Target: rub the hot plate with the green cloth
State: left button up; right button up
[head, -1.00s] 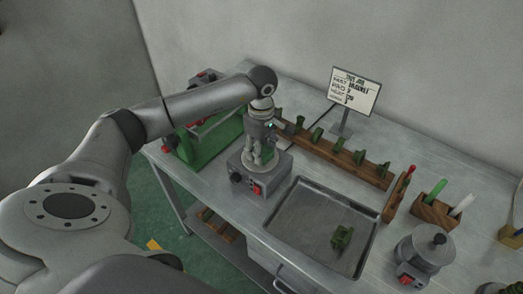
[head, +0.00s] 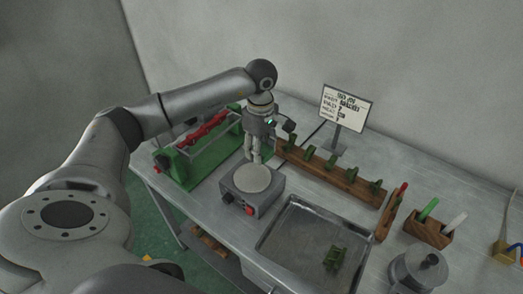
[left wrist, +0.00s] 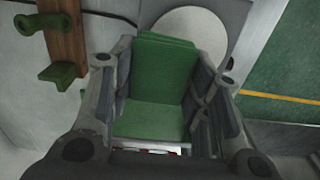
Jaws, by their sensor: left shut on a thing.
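The hot plate (head: 252,178) is a grey box with a round pale top and a red switch, on the metal bench. The plate also shows in the left wrist view (left wrist: 217,45). My left gripper (head: 254,160) points down at the plate's far edge in the head view. In the left wrist view it is shut on the folded green cloth (left wrist: 155,95), which sits between the fingers and overlaps part of the round plate. Whether the cloth touches the plate I cannot tell. The cloth is hardly visible in the head view. My right gripper is not in view.
A green frame with a red part (head: 205,130) stands left of the hot plate. A wooden rack with green pieces (head: 335,172) runs behind. A metal tray (head: 290,240) holds a green piece. A sign (head: 345,107), a pen block (head: 428,231) and a grey pot (head: 418,268) stand further right.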

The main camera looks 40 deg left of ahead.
pick_arm(q)
jog(key=shift+w+r+p, duration=0.1)
jog(key=shift+r+p, duration=0.25)
jog(key=shift+r, duration=0.8)
